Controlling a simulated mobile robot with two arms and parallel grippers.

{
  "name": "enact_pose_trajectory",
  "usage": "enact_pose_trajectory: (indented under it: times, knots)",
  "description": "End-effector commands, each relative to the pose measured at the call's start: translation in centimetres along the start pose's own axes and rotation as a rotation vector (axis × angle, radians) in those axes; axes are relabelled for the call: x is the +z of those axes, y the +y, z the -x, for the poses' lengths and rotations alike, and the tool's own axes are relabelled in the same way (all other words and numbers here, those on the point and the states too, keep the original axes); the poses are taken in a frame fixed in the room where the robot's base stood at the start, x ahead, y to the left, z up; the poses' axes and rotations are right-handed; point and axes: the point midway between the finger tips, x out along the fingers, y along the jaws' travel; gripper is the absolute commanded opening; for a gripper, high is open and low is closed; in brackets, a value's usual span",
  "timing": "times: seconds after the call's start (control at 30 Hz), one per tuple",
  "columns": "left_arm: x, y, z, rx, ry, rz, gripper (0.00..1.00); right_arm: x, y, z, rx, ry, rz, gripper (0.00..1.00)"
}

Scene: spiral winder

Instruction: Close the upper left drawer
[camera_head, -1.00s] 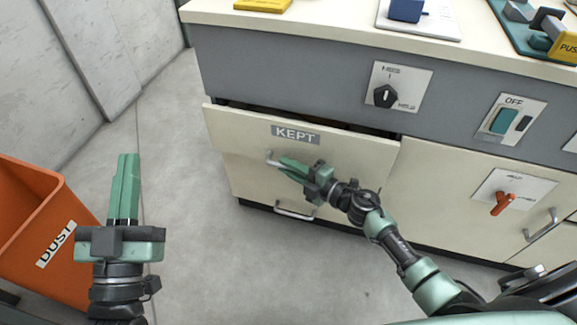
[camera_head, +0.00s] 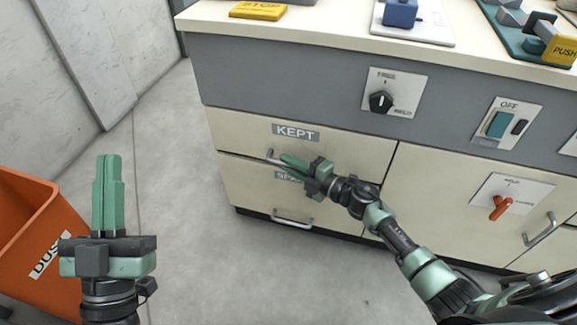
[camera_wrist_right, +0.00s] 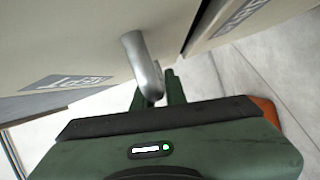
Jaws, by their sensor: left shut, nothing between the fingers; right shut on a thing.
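The upper left drawer (camera_head: 345,149), labelled KEPT, sits flush with the cabinet front in the head view. My right gripper (camera_head: 284,162) is shut on its metal handle (camera_head: 270,155). In the right wrist view the handle (camera_wrist_right: 142,62) runs down between the green fingers (camera_wrist_right: 160,88), and the KEPT label shows at left. The lower drawer (camera_head: 240,178), with its SPARE-like label partly hidden by my gripper, is also flush. My left gripper (camera_head: 107,160) is shut and empty, pointing up over the floor left of the cabinet.
An orange bin (camera_head: 22,215) labelled DUST stands at the left. The cabinet front carries a black knob (camera_head: 380,102), a teal switch (camera_head: 499,123) and a red lever (camera_head: 499,207). The floor before the drawers is clear.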

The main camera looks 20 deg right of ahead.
Motion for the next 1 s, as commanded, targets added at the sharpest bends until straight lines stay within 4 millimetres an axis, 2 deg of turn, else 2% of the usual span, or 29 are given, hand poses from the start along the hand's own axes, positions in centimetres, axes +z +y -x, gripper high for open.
enact_pose_trajectory:
  times: [0.03, 0.1, 0.47, 0.57, 0.8, 1.0]
  knots:
    - [0.0, 0.0, 0.0, 0.000, 0.000, 0.000, 0.00, 0.6, 0.2, 0.0, 0.003, -0.014, 0.003, 0.21]
    - [0.0, 0.0, 0.0, 0.000, -0.001, 0.000, 0.00, 0.5, 0.2, 0.0, 0.003, -0.014, 0.003, 0.34]
    - [0.1, 0.0, -0.1, 0.000, -0.008, 0.000, 0.00, 0.3, 0.2, 0.4, 0.001, -0.009, 0.002, 0.34]
    - [1.4, -0.2, -0.1, -0.004, -0.083, -0.003, 0.00, 0.3, 0.2, 1.5, 0.000, -0.009, 0.002, 0.34]
    - [5.4, -0.7, 0.8, -0.014, -0.305, -0.012, 0.00, 0.3, 0.3, 5.4, 0.000, -0.010, 0.002, 0.34]
    - [7.4, -1.0, 1.7, -0.020, -0.414, -0.015, 0.00, 0.3, 0.2, 7.5, 0.002, -0.011, 0.002, 0.34]
